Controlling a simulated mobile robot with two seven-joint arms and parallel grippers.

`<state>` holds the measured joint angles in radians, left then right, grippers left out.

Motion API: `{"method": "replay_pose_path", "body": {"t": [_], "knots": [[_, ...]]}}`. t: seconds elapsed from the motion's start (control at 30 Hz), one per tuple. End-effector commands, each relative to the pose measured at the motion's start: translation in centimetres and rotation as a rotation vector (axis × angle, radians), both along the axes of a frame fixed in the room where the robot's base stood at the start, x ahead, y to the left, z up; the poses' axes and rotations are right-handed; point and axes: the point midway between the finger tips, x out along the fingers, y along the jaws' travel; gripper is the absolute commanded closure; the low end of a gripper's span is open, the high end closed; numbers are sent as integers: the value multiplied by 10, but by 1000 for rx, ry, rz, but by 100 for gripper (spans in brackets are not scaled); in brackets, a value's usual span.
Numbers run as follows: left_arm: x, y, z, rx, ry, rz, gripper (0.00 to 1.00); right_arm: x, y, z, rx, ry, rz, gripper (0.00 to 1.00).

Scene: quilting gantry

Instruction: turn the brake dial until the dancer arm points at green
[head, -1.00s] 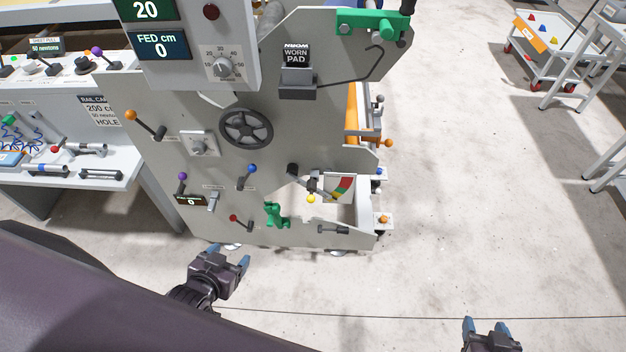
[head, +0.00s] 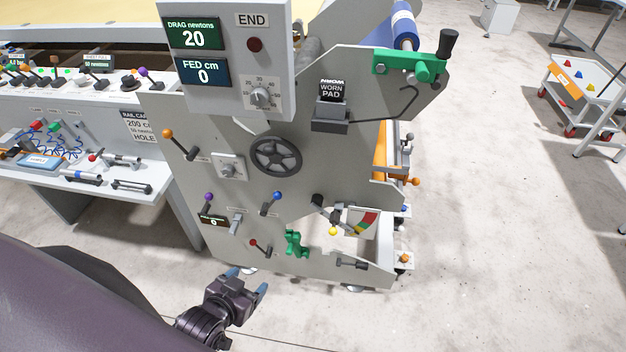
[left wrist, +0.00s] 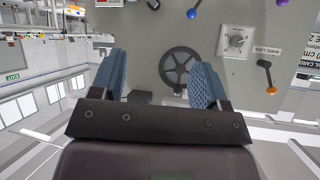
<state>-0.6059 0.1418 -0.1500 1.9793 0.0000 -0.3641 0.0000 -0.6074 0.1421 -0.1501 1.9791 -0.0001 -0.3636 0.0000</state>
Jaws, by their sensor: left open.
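The numbered dial (head: 261,96) is a light knob on the grey control box, below a display reading DRAG newtons 20. The dark dancer arm (head: 327,211) sits low on the grey side plate, beside a coloured gauge (head: 365,222) with red, yellow and green parts. Its tip lies near the gauge's left edge; the exact colour it points at is too small to tell. My left gripper (head: 247,283) is open and empty, low in front of the plate and well below the numbered dial. In the left wrist view its blue fingers (left wrist: 160,78) stand apart. My right gripper is out of view.
A black handwheel (head: 276,157) and a square-plated knob (head: 229,167) sit mid-plate. Ball-ended levers, such as the orange one (head: 178,143) and blue one (head: 272,202), stick out.

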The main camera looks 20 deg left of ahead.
Motion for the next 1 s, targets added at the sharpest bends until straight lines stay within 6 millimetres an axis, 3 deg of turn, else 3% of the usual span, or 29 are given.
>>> {"method": "replay_pose_path", "body": {"t": [0.17, 0.27, 0.4, 0.6, 0.7, 0.8, 1.0], "knots": [[25, -3, 14, 3, -48, -14, 31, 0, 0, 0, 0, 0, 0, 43], [63, 1, 41, 16, -130, -20, 31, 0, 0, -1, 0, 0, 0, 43], [123, 15, 105, 62, -282, -11, 31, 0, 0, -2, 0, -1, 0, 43], [173, 37, 192, 55, -453, 64, 31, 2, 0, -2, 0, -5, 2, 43], [187, 51, 234, 22, -530, 121, 31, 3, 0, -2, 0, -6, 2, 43], [188, 64, 257, -27, -571, 181, 31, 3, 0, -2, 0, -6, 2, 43], [182, 75, 265, -125, -581, 261, 31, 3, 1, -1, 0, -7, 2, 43]]}}
